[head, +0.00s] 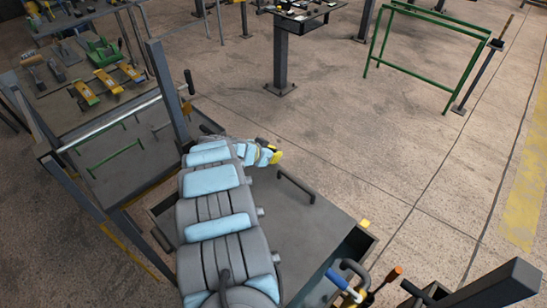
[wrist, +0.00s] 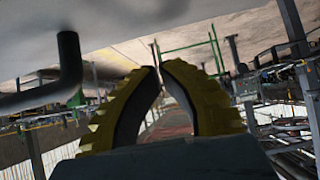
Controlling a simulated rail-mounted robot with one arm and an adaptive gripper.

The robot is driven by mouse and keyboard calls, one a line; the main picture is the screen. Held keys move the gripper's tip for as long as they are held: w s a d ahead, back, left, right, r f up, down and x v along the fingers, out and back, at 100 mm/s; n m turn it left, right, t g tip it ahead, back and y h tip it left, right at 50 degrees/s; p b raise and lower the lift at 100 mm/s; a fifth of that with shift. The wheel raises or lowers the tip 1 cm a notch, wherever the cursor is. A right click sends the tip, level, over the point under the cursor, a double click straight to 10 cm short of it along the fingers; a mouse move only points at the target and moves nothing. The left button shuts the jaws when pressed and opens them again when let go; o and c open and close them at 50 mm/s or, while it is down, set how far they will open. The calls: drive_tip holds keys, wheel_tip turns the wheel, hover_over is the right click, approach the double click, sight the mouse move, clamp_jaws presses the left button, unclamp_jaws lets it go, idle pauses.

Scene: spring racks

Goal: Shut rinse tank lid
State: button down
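The rinse tank lid (head: 310,225) appears as a flat grey plate with a black bar handle (head: 297,186). My arm crosses over its left part and hides it. A dark gap shows below the plate's right edge, beside the tank wall (head: 366,241); I cannot tell the lid's exact angle. My gripper (head: 272,156) is just past the plate's far left corner. In the wrist view its yellow fingers (wrist: 158,68) have their tips almost together, with nothing seen between them. The grey plate (wrist: 30,50) and a black handle (wrist: 68,70) show at upper left there.
A rack with a bench of yellow clamps (head: 108,82) and a shelf stands at left. A green frame (head: 425,50) is at the back right. Tools with blue and orange handles (head: 390,274) are at the near right.

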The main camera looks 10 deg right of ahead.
drive_tip(key=shift+a+r, duration=0.2)
drive_tip(key=shift+r, duration=0.6)
drive_tip(key=v, duration=0.4)
drive_tip(key=shift+s+a+r, duration=0.1)
drive_tip(key=shift+r, duration=0.2)
drive_tip(key=shift+p+v, duration=2.15)
drive_tip(key=shift+v, duration=0.2)
drive_tip(key=shift+r, duration=0.2)
